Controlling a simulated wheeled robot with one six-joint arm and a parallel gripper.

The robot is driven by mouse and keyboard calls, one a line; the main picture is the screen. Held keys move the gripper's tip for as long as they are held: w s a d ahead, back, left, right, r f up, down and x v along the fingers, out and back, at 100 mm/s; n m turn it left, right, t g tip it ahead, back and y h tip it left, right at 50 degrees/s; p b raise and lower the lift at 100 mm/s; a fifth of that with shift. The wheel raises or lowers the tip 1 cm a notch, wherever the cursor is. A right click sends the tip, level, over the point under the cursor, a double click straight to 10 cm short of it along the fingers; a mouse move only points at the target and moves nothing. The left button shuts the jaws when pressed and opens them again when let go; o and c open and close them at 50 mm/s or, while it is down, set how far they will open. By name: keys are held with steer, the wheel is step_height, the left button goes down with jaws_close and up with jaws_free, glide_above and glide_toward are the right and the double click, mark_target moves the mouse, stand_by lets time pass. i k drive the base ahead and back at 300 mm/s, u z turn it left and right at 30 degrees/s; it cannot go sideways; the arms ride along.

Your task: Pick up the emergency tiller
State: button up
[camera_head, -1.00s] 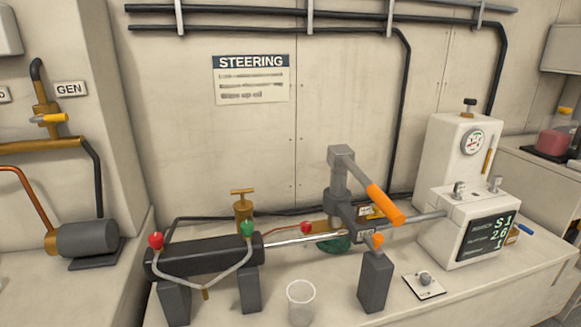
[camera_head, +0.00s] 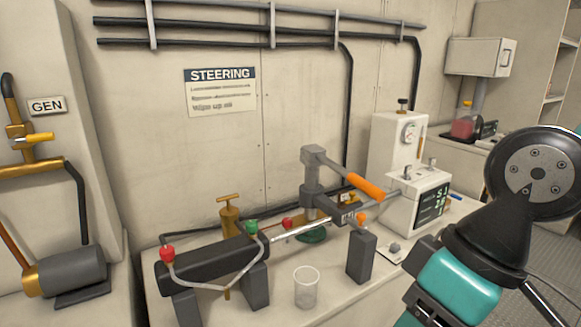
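What I take to be the emergency tiller (camera_head: 343,172) is a grey bar with an orange grip, angled down to the right. Its grey head sits on top of an upright grey post above the steering gear on the bench. The lower end of the post is partly hidden behind the gear. My arm, with black and teal parts and a round grey bolted plate, fills the lower right, well apart from the tiller. No gripper fingers show.
A black cylinder (camera_head: 210,258) with red and green fittings lies on dark blocks. A clear cup (camera_head: 306,288) stands at the bench front, beside a dark block (camera_head: 361,257). A white instrument box (camera_head: 418,202) stands to the right. A brass valve (camera_head: 229,215) is behind the cylinder.

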mark_target(312, 155)
steer(key=z, duration=1.05)
steer(key=i, duration=0.75)
steer(key=u, duration=2.4)
